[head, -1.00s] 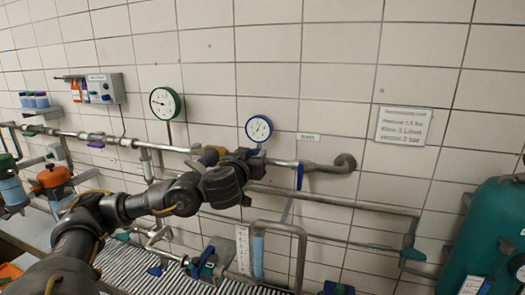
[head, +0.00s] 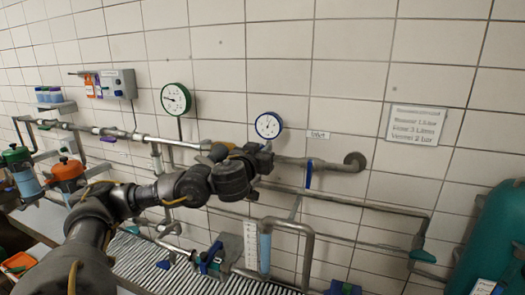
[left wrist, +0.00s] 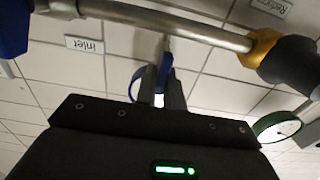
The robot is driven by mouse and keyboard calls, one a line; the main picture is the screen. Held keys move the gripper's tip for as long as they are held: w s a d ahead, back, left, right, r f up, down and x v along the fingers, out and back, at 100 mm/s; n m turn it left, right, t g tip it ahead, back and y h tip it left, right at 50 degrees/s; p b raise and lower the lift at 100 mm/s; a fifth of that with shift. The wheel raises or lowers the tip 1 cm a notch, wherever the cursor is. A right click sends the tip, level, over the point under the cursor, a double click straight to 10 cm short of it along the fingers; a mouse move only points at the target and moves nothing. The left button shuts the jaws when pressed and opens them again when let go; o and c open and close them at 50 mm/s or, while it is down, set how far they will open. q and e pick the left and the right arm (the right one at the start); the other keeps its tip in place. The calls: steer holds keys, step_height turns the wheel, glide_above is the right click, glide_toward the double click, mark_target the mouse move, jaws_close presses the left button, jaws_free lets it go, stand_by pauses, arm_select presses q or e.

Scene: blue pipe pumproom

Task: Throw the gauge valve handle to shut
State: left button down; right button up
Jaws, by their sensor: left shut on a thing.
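The small gauge (head: 269,125) with a blue rim hangs on the tiled wall above the pipe. My left gripper (head: 266,155) is just below it, in front of the pipe. In the left wrist view, which is upside down, the fingers (left wrist: 161,92) are shut on the blue gauge valve handle (left wrist: 165,66). The gauge's blue rim (left wrist: 135,84) shows partly behind the fingers. In the head view the handle is hidden by my gripper and wrist. My right gripper is not in view.
A blue lever (head: 309,175) hangs from the pipe to the right, near the inlet label (head: 318,135). A green-rimmed gauge (head: 175,98) is to the left. A bent grey pipe (head: 308,240) stands below. A teal tank (head: 493,240) is at the right.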

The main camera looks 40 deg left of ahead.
arm_select(q)
steer(key=shift+m, duration=0.3)
steer(key=m, duration=0.3)
steer(key=shift+d+m, duration=0.2)
steer(key=shift+m, duration=0.2)
steer(key=shift+w+d+f+m+b, duration=0.15)
steer(key=shift+m+b, duration=0.3)
steer(key=shift+m, duration=1.8)
steer(key=shift+s+d+f+m+b, duration=0.15)
steer(key=shift+m+b, duration=0.3)
steer(key=shift+m, duration=1.85)
steer(key=shift+w+d+f+m+b, duration=0.2)
steer(key=shift+m+b, duration=0.25)
steer(key=shift+m, duration=1.8)
steer(key=shift+a, duration=0.15)
steer(key=c, duration=1.5)
jaws_free()
steer(key=shift+f, duration=0.1)
